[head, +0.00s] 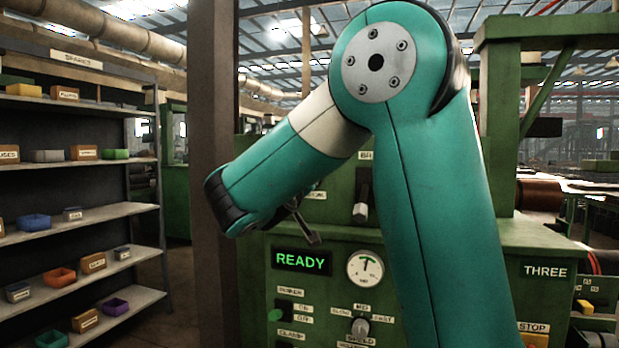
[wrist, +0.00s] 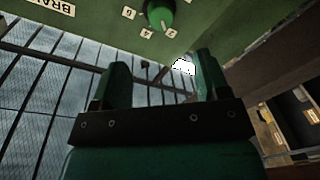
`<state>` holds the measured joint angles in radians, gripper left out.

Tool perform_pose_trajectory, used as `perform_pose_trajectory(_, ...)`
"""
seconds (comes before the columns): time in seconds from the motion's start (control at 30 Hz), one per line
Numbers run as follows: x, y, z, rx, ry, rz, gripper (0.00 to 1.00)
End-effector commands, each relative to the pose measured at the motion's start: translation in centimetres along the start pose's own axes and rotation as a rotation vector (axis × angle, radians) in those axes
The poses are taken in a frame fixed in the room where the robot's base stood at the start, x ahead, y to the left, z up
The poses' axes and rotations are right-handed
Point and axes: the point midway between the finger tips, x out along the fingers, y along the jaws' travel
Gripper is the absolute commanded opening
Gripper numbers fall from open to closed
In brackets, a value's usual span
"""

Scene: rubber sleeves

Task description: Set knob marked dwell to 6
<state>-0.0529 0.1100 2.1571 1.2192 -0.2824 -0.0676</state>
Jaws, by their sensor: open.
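A round green knob (wrist: 160,14) shows at the top of the wrist view, on a green panel. Small white number plates sit around it; one looks like 6 and another like 4, but they are tilted and blurred. A pale pointer mark on the knob seems to face the plate at its lower right. I cannot read the word dwell in either view. My gripper (wrist: 160,75) is open and empty, its fingers apart from the knob. In the head view my gripper (head: 305,220) is partly hidden behind my arm, in front of the green machine (head: 336,232).
A brown post (head: 216,120) and shelves (head: 80,130) are at left.

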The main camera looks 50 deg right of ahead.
Motion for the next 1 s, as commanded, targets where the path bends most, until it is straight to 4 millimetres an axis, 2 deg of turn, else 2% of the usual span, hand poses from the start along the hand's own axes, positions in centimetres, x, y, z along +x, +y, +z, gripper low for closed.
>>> perform_pose_trajectory(0.03,1.4,0.4,-0.1,-0.002,-0.006,0.005,0.68)
perform_pose_trajectory(0.3,7.4,0.3,-0.2,0.000,-0.004,0.003,0.68)
perform_pose_trajectory(0.5,10.6,0.2,-0.1,0.000,-0.003,0.000,0.68)
perform_pose_trajectory(0.7,11.8,0.0,0.0,0.001,-0.001,-0.002,0.68)
perform_pose_trajectory(0.97,11.9,-0.1,0.0,0.001,0.000,-0.003,0.68)
perform_pose_trajectory(1.0,11.9,-0.1,0.0,0.001,0.000,-0.002,0.61)
